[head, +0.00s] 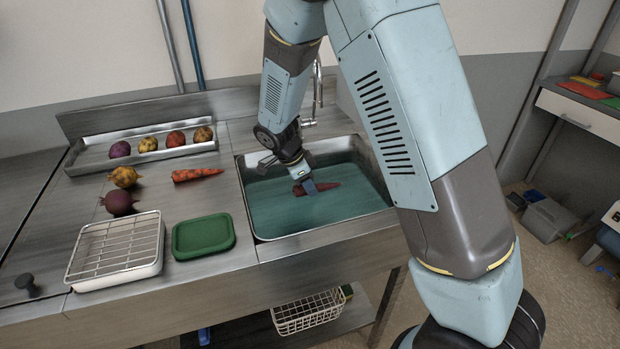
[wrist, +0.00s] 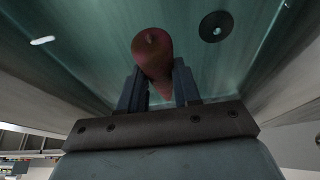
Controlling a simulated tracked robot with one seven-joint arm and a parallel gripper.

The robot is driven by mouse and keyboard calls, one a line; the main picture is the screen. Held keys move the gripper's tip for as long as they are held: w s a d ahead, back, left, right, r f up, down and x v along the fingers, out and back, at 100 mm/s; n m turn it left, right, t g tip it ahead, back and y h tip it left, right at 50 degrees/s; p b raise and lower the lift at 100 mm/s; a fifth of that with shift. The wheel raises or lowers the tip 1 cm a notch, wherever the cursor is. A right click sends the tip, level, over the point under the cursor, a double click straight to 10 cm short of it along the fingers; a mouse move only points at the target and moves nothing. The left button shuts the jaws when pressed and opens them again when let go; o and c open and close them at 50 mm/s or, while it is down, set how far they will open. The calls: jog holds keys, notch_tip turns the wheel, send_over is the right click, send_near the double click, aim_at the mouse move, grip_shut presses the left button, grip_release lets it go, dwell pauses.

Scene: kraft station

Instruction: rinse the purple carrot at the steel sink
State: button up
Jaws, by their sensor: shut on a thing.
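My gripper (head: 309,186) is shut on the purple carrot (head: 323,187) and holds it over the basin of the steel sink (head: 262,234). The carrot lies sideways between the fingers, its tapered part pointing right in the head view. The sink basin looks teal inside, with a round dark drain (wrist: 215,27) near the carrot in the wrist view. I cannot tell whether the carrot touches water.
A tap (head: 316,95) stands behind the sink, partly hidden by my arm.

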jog(key=shift+f, duration=2.8)
notch_tip(320, 180, up, 16)
jog(key=shift+f, duration=0.2)
dwell(1.6)
dwell(2.0)
jog(key=shift+r, duration=2)
